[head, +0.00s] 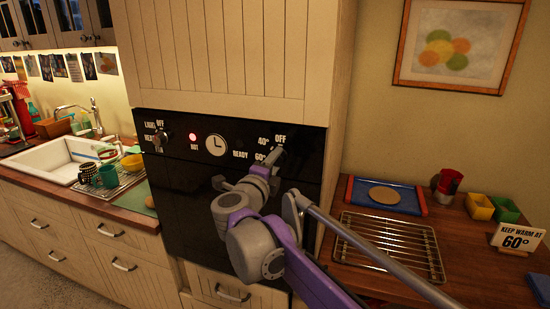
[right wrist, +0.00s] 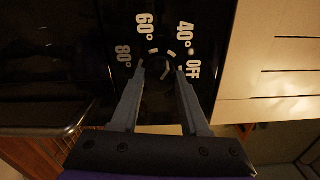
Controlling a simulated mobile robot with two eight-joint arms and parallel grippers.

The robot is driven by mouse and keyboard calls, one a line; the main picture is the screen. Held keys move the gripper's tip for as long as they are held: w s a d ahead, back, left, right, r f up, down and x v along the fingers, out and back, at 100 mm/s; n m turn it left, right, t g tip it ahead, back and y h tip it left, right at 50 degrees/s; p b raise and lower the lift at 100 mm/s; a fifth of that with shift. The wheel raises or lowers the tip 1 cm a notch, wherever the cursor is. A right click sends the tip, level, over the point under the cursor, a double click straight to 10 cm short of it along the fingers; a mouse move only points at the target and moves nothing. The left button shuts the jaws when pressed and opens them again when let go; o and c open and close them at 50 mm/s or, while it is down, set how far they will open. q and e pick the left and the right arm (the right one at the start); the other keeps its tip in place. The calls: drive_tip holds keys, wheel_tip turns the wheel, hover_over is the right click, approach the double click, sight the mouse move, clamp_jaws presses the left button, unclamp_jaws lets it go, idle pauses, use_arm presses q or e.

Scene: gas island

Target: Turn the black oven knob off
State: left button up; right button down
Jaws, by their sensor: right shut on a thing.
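The black oven front (head: 200,185) is set in a tall cream cabinet. The black oven knob (right wrist: 164,69) is at the right of its panel, with OFF, 40°, 60° and 80° marks around it. In the head view this knob is mostly hidden by my gripper. My right gripper (head: 276,155) reaches the panel there. In the right wrist view its two fingers (right wrist: 160,68) stand on either side of the knob, shut on it. The knob's pointer direction cannot be made out. My left gripper is not in view.
A second knob (head: 164,137) and a lit red lamp (head: 193,138) are at the panel's left, beside a clock (head: 215,146). The right counter holds a wire rack (head: 390,232), a blue tray (head: 362,193) and a "KEEP WARM AT 60°" sign (head: 517,237). A sink (head: 52,165) is at left.

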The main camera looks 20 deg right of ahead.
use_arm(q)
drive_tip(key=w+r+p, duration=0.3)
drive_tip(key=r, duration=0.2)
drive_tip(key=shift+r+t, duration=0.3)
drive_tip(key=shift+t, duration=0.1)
use_arm(e)
drive_tip(key=m, duration=1.1)
drive_tip(key=shift+c, duration=2)
unclamp_jaws()
drive_tip(key=shift+s, duration=0.15)
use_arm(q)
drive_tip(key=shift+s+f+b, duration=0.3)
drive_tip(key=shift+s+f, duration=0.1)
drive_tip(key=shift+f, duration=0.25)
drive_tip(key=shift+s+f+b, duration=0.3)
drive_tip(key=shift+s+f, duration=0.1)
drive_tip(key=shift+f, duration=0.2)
use_arm(e)
drive_tip(key=v, duration=1)
drive_tip(key=shift+s+a, duration=0.25)
